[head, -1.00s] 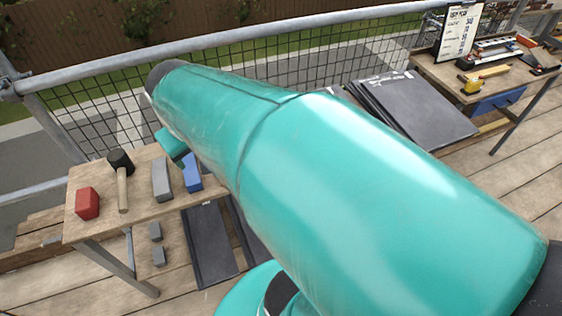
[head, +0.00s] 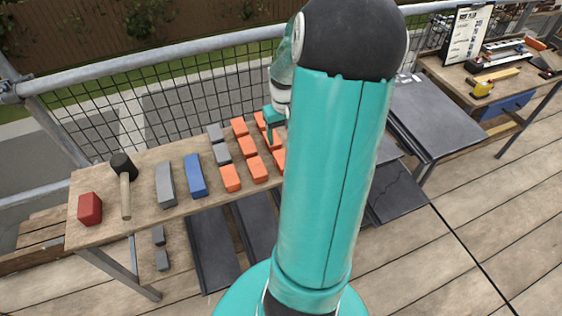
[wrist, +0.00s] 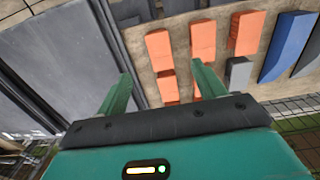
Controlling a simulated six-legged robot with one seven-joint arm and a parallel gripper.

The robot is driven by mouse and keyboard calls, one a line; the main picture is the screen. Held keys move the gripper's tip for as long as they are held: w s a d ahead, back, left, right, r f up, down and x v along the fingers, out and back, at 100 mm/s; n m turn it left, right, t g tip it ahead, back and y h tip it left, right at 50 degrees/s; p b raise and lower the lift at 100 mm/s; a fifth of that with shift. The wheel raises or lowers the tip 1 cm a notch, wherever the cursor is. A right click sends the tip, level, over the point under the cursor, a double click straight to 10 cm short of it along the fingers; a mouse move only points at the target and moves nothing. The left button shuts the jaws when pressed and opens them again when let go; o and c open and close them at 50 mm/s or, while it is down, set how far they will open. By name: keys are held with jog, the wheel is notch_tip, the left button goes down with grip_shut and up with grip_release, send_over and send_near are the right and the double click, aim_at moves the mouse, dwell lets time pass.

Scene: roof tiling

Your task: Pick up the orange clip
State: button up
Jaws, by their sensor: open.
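Several orange clips lie in rows on the wooden bench, among them a front-left one (head: 230,178), one beside it (head: 257,168) and a back one (head: 239,126). In the wrist view, orange clips (wrist: 159,45) (wrist: 203,40) (wrist: 246,33) lie beyond the fingers, with others closer in. My gripper (wrist: 162,68) is open, with nothing between its green fingers. In the head view my gripper (head: 271,126) hangs at the back right of the orange group, partly hidden by my arm. My arm covers the bench's right end. I cannot tell the exact height of the fingertips above the clips.
Left of the clips are grey pieces (head: 222,153), a blue block (head: 195,176), a grey bar (head: 165,184), a black-headed mallet (head: 124,182) and a red block (head: 90,208). Dark sheets (head: 432,115) lie to the right. A mesh railing (head: 190,85) runs behind the bench.

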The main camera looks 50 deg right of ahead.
aim_at(283, 162)
jog(key=f, duration=1.4)
jog(key=shift+d+f, duration=0.2)
jog(key=shift+d, duration=0.1)
jog(key=shift+c, duration=0.2)
jog(key=c, duration=1.2)
jog(key=shift+c, duration=0.2)
jog(key=shift+r, duration=0.15)
